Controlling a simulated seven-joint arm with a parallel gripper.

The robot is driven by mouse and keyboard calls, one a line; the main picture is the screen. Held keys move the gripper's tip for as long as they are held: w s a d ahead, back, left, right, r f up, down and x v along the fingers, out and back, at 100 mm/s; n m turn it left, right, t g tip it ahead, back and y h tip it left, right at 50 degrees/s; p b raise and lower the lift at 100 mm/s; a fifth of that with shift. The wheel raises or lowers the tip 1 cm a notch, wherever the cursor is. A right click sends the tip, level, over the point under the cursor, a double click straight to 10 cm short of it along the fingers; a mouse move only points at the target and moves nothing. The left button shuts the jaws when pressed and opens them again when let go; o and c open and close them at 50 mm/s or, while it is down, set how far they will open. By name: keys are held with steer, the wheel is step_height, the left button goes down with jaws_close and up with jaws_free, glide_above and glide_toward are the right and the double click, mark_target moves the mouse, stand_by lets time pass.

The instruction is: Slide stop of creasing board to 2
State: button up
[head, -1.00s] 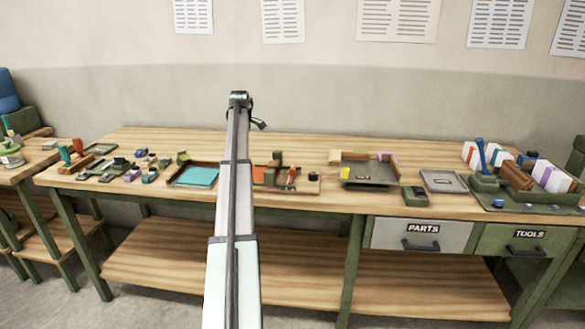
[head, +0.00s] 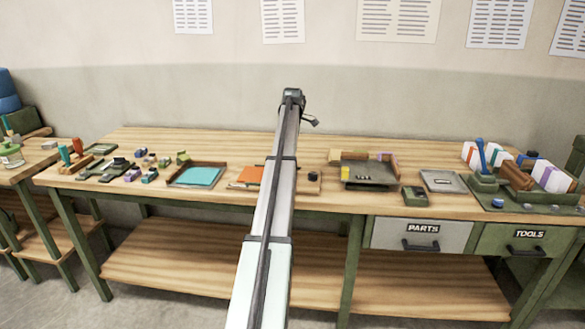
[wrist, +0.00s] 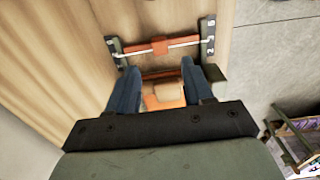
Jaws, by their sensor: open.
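The creasing board (head: 232,186) lies mid-bench in the head view, with an orange sheet (head: 249,175) on it; my arm hides its middle. In the wrist view, a red-orange stop (wrist: 160,46) sits around the middle of a thin pale rail (wrist: 184,43). The rail runs between two dark end pieces with white marks, one left (wrist: 115,45) and one right (wrist: 208,38). I cannot read the stop's setting. My gripper (wrist: 163,66) is open, its blue fingers apart on the near side of the rail. A tan block (wrist: 168,91) shows between them. Contact cannot be told.
A tray with a teal sheet (head: 198,176) is left of the board; a grey tray (head: 370,172) is to its right. Small blocks and stamps crowd the bench's left end. Bare wood (head: 230,145) lies along the back of the bench.

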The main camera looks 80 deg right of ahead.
step_height(320, 180, down, 8)
stand_by(0.4)
steer(key=shift+c, duration=0.5)
jaws_close()
